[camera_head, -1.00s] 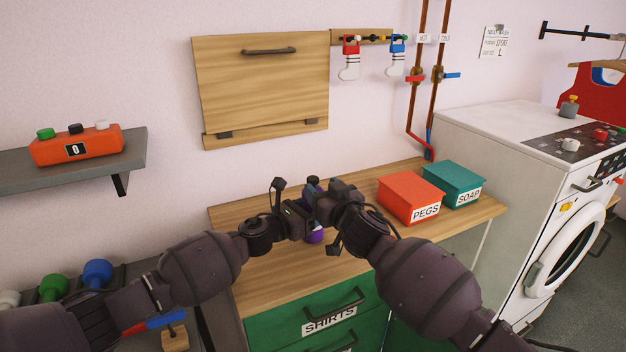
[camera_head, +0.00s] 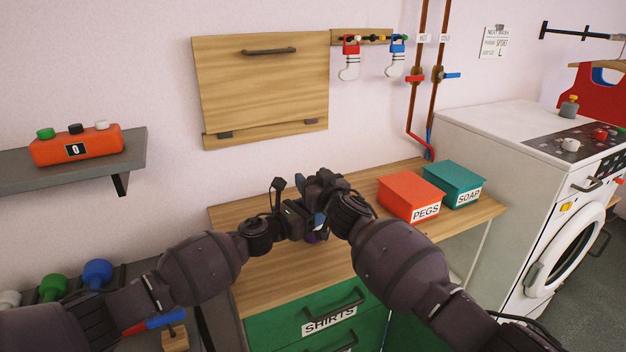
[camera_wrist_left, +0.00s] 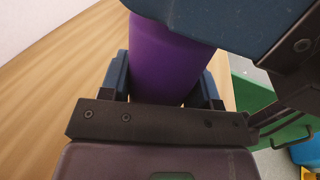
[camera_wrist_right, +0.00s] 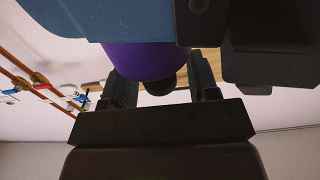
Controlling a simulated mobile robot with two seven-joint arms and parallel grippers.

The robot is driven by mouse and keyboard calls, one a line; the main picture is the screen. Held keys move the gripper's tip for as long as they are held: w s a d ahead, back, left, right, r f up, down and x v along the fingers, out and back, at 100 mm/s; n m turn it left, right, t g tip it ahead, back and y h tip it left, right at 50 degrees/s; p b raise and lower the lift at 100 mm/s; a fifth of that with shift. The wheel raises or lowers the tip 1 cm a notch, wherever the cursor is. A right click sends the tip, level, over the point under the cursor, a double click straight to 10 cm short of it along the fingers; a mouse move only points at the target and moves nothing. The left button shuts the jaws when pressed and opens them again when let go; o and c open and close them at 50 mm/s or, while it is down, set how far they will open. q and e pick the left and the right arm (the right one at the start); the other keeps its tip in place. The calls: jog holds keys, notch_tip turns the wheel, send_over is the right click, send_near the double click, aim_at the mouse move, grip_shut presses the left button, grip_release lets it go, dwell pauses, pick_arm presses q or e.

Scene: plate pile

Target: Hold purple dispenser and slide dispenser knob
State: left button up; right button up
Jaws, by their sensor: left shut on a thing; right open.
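The purple dispenser (camera_wrist_left: 165,60) is between the jaws of my left gripper (camera_wrist_left: 165,95), which is shut on it above the wooden counter. In the head view the dispenser (camera_head: 313,238) is mostly hidden by my grippers. My right gripper (camera_wrist_right: 162,85) is open, with its two fingers on either side of a dark round knob (camera_wrist_right: 160,83) at the end of the purple body. I cannot tell whether the fingers touch the knob. In the head view my right gripper (camera_head: 322,190) is over the dispenser, close to my left gripper.
A red PEGS box (camera_head: 408,197) and a teal SOAP box (camera_head: 453,183) stand at the right of the counter (camera_head: 270,275). A white washing machine (camera_head: 500,170) is further right. A grey shelf (camera_head: 125,158) with an orange counter box (camera_head: 75,147) is at the left.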

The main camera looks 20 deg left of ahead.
jog(key=shift+c, duration=0.5)
grip_shut()
jog(key=shift+r, duration=2.25)
jog(key=shift+o, duration=0.5)
grip_release()
jog(key=shift+s+d, duration=0.1)
jog(key=shift+d, duration=0.05)
jog(key=v, duration=1.1)
jog(key=shift+s+d, duration=0.25)
